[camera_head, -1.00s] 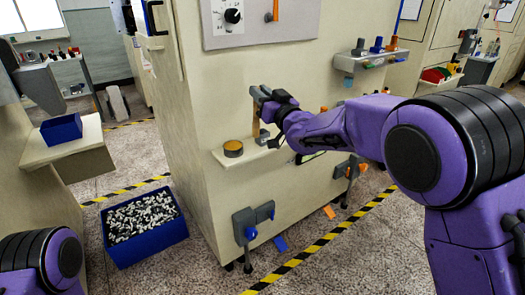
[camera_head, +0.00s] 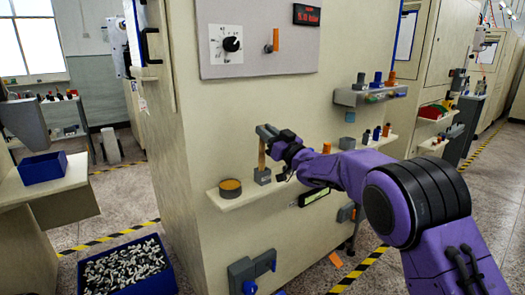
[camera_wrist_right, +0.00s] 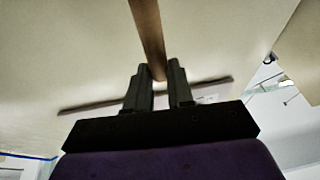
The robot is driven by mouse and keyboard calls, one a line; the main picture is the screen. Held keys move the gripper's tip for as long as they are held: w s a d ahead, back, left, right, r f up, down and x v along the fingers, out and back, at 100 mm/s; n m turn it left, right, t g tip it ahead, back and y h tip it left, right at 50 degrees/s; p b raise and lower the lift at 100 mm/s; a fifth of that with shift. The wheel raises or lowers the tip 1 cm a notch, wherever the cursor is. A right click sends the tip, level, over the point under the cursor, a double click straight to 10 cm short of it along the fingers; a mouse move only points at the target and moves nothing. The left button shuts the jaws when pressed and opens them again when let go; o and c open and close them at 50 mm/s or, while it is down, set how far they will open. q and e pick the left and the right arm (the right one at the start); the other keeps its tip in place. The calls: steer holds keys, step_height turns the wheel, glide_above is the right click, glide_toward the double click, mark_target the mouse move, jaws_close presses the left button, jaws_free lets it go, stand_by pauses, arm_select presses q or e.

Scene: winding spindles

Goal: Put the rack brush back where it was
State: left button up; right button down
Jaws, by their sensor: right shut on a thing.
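The rack brush shows in the head view as an upright wooden handle (camera_head: 262,155), close to the cream machine front. A small grey block (camera_head: 263,176) is at its lower end, at the small shelf (camera_head: 240,201); I cannot tell whether it is the brush's head or a holder. My right gripper (camera_head: 267,133) is shut on the upper part of the handle. In the right wrist view the handle (camera_wrist_right: 147,30) runs down between the two fingers of that gripper (camera_wrist_right: 161,75). My left gripper is not in view.
A round tin with an orange top (camera_head: 230,187) stands on the shelf, left of the handle. A second shelf with small bottles (camera_head: 376,134) is at the right. A blue bin of bobbins (camera_head: 130,268) is on the floor at lower left. A dark display (camera_head: 314,197) is below my right arm.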

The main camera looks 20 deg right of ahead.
mark_target(264, 146)
steer(key=f+b, duration=0.1)
steer(key=f, duration=0.3)
steer(key=shift+w+f+b, duration=0.2)
steer(key=shift+f+b, duration=0.15)
steer(key=shift+s+f, duration=0.1)
steer(key=shift+f, duration=0.05)
steer(key=shift+s+r, duration=0.1)
steer(key=shift+r, duration=0.1)
steer(key=c, duration=1.4)
jaws_free()
steer(key=o, duration=0.4)
steer(key=shift+w+f, duration=0.2)
steer(key=shift+f, duration=0.05)
steer(key=shift+w+d+r, duration=0.1)
steer(key=shift+w+r, duration=0.05)
arm_select(q)
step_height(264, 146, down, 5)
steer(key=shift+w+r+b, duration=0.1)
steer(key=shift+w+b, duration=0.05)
steer(key=shift+b, duration=0.7)
arm_select(e)
steer(key=v, duration=1.2)
steer(key=shift+r, duration=0.35)
